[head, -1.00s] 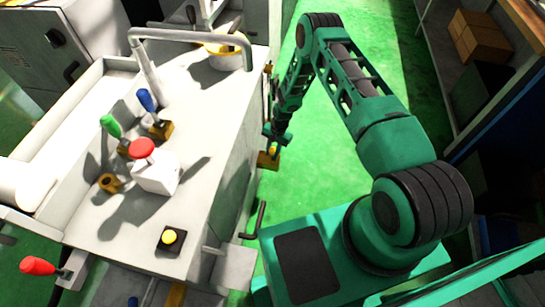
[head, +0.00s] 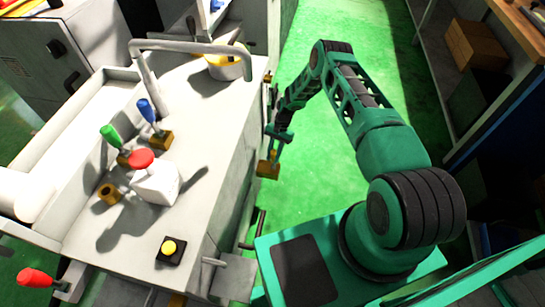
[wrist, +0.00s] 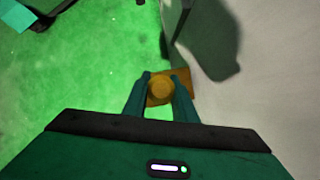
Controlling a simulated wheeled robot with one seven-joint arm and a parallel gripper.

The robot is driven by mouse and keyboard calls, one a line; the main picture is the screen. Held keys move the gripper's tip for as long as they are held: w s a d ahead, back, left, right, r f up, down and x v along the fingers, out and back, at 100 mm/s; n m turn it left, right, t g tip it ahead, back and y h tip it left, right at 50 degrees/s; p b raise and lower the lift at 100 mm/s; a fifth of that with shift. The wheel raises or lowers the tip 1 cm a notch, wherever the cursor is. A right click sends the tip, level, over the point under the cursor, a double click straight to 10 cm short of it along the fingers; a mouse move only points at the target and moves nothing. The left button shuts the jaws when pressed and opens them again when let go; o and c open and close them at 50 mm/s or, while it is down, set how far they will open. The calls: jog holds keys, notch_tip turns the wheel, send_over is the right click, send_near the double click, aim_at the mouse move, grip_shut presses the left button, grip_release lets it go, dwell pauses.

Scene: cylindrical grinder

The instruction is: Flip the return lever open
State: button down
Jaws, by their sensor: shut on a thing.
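The return lever is on the side of the white machine. Its yellow-brown block (head: 267,169) juts out from the machine's right face in the head view. In the wrist view I see the lever's round yellow knob (wrist: 160,91) end-on, with its ochre block (wrist: 186,78) behind it. My gripper (wrist: 163,76) is shut on the lever, one green finger on each side of the knob. In the head view my gripper (head: 275,147) is small, right beside the machine, and its fingers partly hide the lever. I cannot tell the lever's exact angle.
The machine's white top (head: 205,130) carries green, blue and red-topped controls, a yellow button (head: 169,247) and a bent pipe (head: 185,45). Shelving with a cardboard box (head: 474,45) stands at the far right.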

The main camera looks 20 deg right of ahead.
jog(key=shift+w+r, duration=0.1)
jog(key=shift+w, duration=0.2)
jog(key=c, duration=1.5)
grip_release()
jog(key=shift+o, duration=0.2)
jog(key=shift+s, duration=0.1)
jog(key=v, duration=1)
jog(key=shift+r, duration=0.25)
jog(key=shift+d, duration=0.1)
